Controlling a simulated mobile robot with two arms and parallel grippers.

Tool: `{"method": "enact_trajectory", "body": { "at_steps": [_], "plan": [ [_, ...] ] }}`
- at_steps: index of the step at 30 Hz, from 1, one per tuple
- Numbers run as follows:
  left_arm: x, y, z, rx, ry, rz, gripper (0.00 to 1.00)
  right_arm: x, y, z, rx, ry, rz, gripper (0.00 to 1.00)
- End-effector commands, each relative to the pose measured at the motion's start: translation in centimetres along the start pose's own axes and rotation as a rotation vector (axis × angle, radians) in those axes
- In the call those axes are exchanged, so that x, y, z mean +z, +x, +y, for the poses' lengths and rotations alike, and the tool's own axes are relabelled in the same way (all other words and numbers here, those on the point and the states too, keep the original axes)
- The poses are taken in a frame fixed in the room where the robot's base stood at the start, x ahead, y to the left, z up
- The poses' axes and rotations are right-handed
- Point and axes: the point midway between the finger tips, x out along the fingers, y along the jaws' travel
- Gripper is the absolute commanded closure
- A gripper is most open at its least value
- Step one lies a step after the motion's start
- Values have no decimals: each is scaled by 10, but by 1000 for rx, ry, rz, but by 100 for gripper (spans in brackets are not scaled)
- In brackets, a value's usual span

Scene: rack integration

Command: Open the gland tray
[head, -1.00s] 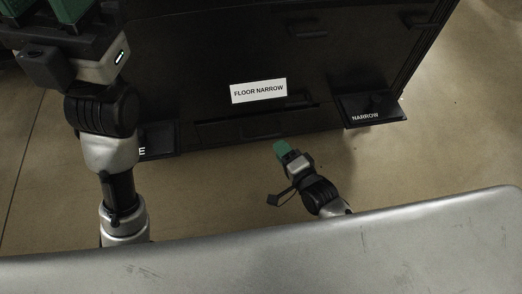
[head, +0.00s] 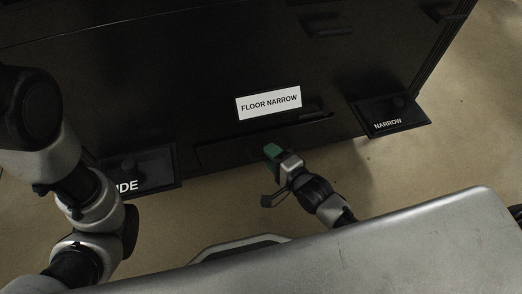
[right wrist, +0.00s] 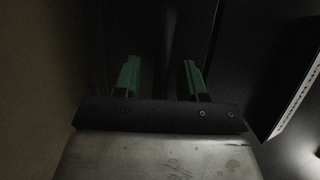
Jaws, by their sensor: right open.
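The gland tray seems to be the low dark panel (head: 232,148) under the white "FLOOR NARROW" label (head: 268,102) on the black rack front. A dark slot or handle (head: 315,115) shows just right of and below the label. My right gripper (head: 270,151) has green fingers and is close to the lower edge of the rack front. In the right wrist view its two green fingers (right wrist: 161,78) stand apart with nothing between them, facing a dark surface. Whether they touch it cannot be told. My left arm shows at the left of the head view, but its gripper is out of frame.
A black plate marked "NARROW" (head: 395,113) with a knob juts out at right. A similar plate (head: 145,170), its lettering partly cut to "IDE", is at left. Bare brown floor (head: 420,170) lies right of the rack. A grey surface (head: 400,245) fills the bottom foreground.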

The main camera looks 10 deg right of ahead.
Motion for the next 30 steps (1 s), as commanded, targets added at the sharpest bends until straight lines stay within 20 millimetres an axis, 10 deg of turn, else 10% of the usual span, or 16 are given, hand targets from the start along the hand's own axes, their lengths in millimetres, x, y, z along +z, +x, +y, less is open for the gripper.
{"method": "enact_trajectory", "body": {
  "at_steps": [10, 18, 30],
  "plan": [
    [-2, 2, 1, 3, 1, 7, 59, -1, 0, 0, 0, 0, 0, 59],
    [-2, 2, 1, 3, 1, 7, 59, -1, 0, 0, 0, 0, 0, 99],
    [0, 7, -1, 2, 0, 10, 59, 2, -7, 0, 2, 0, 0, 100]
  ]
}}
